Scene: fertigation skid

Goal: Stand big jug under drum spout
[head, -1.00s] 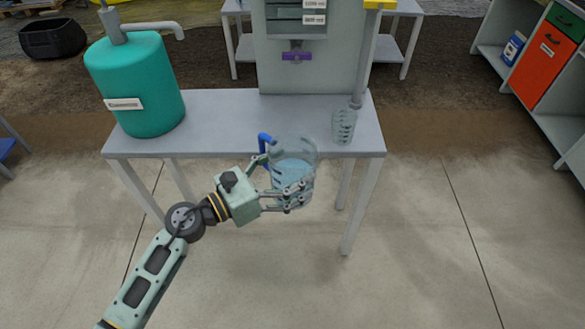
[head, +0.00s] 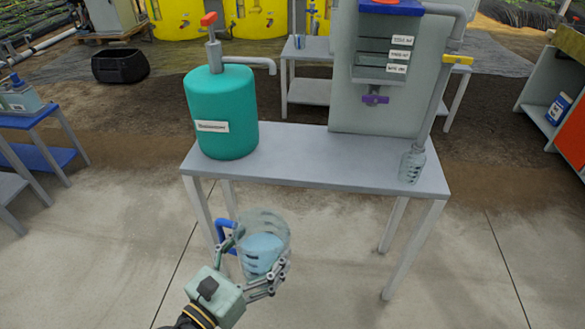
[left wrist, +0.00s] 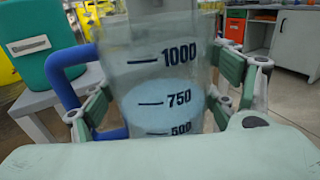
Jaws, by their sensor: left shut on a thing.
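The big jug (head: 263,243) is clear, with a blue handle and pale blue liquid inside. My left gripper (head: 258,272) is shut around its body and holds it upright in front of the table, below the tabletop in the head view. The left wrist view shows the jug (left wrist: 160,75) between the fingers, with the liquid near its 750 mark. The teal drum (head: 222,112) stands on the table's left end. Its grey spout (head: 254,63) points right and bends down at the tip, above bare tabletop. My right gripper is not in view.
The grey table (head: 310,160) has free room in its middle, right of the drum. A small clear bottle (head: 412,164) stands at its right end under a grey pipe. A grey panel with a purple valve (head: 375,99) rises behind.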

